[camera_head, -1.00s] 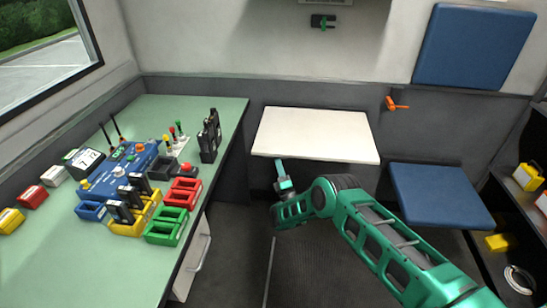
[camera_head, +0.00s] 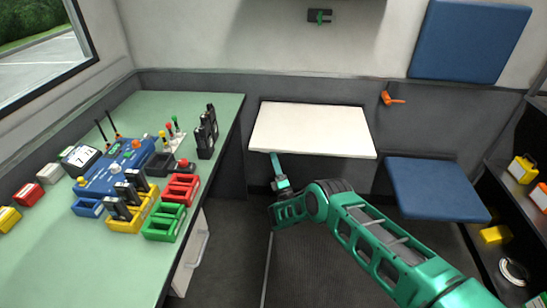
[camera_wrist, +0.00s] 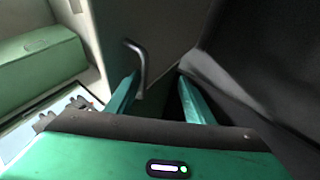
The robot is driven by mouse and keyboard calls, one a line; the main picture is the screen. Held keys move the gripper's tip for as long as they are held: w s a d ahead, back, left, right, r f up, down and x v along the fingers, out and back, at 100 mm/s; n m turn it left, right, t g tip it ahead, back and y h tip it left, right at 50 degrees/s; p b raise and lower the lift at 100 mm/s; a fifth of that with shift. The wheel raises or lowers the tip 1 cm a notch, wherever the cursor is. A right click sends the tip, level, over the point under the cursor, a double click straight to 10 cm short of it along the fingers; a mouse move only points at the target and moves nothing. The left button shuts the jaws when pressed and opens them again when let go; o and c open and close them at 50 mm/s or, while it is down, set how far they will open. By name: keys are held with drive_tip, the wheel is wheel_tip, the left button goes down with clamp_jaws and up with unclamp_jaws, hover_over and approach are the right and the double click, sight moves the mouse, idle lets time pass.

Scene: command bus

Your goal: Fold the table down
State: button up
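The table (camera_head: 315,130) is a white flat top against the back wall, standing out level. My gripper (camera_head: 275,158) is at the table's front edge, near its left corner, with its tip just below that edge in the head view. In the wrist view my gripper (camera_wrist: 160,80) has its two green fingers apart, with nothing held between them. A bent grey bar (camera_wrist: 139,62) shows beyond the left fingertip; I cannot tell what it belongs to. The table's underside and supports are hidden in the head view.
A green desk (camera_head: 105,265) with radios and coloured chargers stands on the left. A blue fold-down seat (camera_head: 437,190) is to the right of the table, below an orange handle (camera_head: 391,98). A dark shelf with yellow items (camera_head: 522,169) is at far right. Floor between is clear.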

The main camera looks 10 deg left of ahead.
drive_tip(key=shift+r, duration=0.1)
drive_tip(key=shift+c, duration=0.3)
drive_tip(key=shift+r, duration=0.1)
drive_tip(key=shift+d, duration=0.1)
drive_tip(key=v, duration=1)
drive_tip(key=shift+s, duration=0.3)
